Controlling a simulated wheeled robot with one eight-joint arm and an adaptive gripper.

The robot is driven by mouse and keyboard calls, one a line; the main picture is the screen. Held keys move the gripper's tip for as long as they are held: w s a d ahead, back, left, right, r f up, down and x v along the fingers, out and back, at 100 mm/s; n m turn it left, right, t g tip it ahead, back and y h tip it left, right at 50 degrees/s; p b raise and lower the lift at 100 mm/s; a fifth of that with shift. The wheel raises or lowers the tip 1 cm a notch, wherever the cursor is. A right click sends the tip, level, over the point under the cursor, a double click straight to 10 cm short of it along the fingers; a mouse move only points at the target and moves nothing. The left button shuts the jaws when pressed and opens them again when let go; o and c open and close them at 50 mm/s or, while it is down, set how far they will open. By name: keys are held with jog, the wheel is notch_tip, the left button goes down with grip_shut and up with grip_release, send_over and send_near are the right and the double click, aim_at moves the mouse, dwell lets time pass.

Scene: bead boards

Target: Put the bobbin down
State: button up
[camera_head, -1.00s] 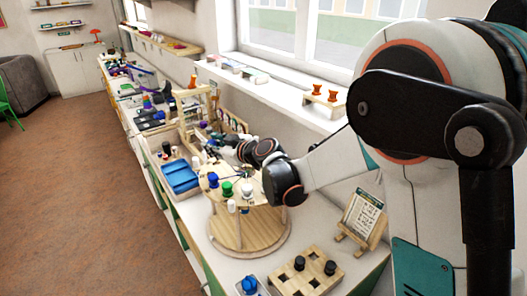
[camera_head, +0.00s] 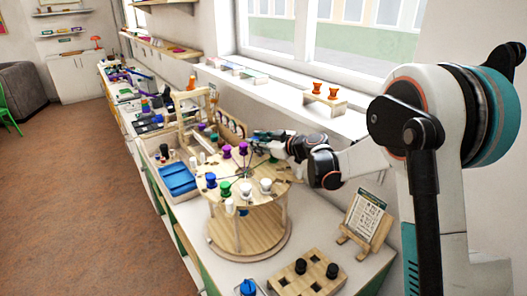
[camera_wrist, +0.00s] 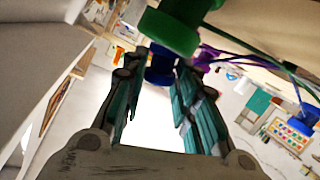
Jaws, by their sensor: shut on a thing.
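My gripper (camera_head: 257,138) is over the far side of the round wooden bobbin stand (camera_head: 250,240), its fingers pointing left. In the wrist view its teal fingers (camera_wrist: 160,78) close around a blue bobbin (camera_wrist: 160,68) at the tips; the bobbin is partly hidden. A larger green bobbin (camera_wrist: 168,32) overlaps it from above in that view; I cannot tell whether they touch. On the stand's top are purple bobbins (camera_head: 243,148), a green bobbin (camera_head: 224,188), a dark blue bobbin (camera_head: 211,180) and white bobbins (camera_head: 265,185).
A wooden block with holes and black pegs (camera_head: 308,275) is at the front. A card on an easel (camera_head: 365,220) stands right of the stand. A tray with a blue bin (camera_head: 178,180) is to the left. Orange spools (camera_head: 325,89) sit on the windowsill.

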aim_at(264, 156)
jog(key=shift+w+d+f+m+y+b, duration=0.25)
jog(key=shift+w+d+f+m+b, duration=0.05)
jog(key=shift+d+m+b, duration=0.2)
jog(key=shift+w+d+f+m+y+b, duration=0.3)
jog(key=shift+d+m+b, duration=0.1)
jog(key=shift+m+b, duration=0.1)
jog(key=shift+d+f+m, duration=0.1)
jog(key=shift+f+m, duration=0.1)
jog(key=shift+m, duration=0.1)
jog(key=shift+f+b, duration=0.35)
jog(key=shift+f, duration=0.55)
grip_shut()
jog(key=shift+f, duration=0.15)
jog(key=o, duration=1)
grip_release()
jog(key=shift+o, duration=0.2)
